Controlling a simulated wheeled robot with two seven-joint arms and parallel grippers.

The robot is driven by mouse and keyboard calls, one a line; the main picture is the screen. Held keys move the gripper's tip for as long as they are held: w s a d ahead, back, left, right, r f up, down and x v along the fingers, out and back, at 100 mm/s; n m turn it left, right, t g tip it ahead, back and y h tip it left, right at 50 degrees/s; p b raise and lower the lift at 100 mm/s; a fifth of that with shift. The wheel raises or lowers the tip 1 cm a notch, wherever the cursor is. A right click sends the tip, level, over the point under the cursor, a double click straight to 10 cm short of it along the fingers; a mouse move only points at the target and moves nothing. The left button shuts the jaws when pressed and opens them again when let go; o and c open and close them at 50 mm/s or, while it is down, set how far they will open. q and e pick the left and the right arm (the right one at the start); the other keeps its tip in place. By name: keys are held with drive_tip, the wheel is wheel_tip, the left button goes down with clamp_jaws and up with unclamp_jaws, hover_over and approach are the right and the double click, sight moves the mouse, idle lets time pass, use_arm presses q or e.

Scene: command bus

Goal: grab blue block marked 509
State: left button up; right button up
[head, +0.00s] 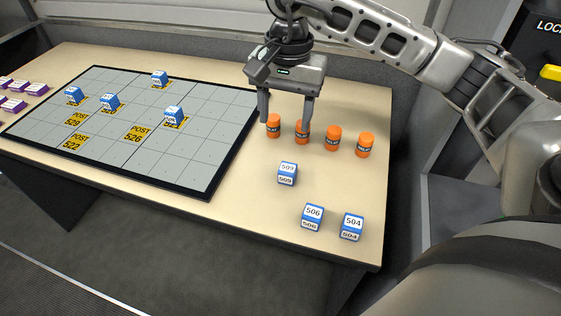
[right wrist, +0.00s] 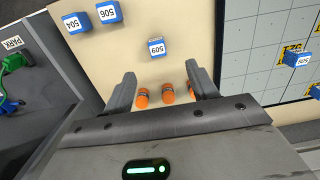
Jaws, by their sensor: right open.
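The blue block marked 509 (head: 287,174) stands on the tan table, right of the grid board. It also shows in the right wrist view (right wrist: 156,48), beyond my fingertips. My right gripper (head: 287,122) points down over the row of orange cylinders, farther back on the table than the block. Its two fingers are apart, with nothing held between them, and it is apart from block 509. In the right wrist view my right gripper (right wrist: 164,82) has its fingers spread, with orange cylinders showing between them. My left gripper is not in view.
Blue blocks 506 (head: 312,217) and 504 (head: 351,226) stand nearer the table's front right corner. Several orange cylinders (head: 333,138) stand in a row behind block 509. The grid board (head: 200,165) holds several blue blocks. Purple blocks (head: 12,105) lie at the far left.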

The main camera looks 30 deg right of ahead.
hover_over(288, 167)
drive_tip(key=shift+h, duration=0.3)
wheel_tip(288, 167, down, 9)
drive_tip(key=shift+f+p, duration=0.1)
drive_tip(key=shift+p, duration=0.3)
drive_tip(key=shift+f+p, duration=0.6)
drive_tip(key=shift+f, duration=2.45)
drive_tip(key=c, duration=1.1)
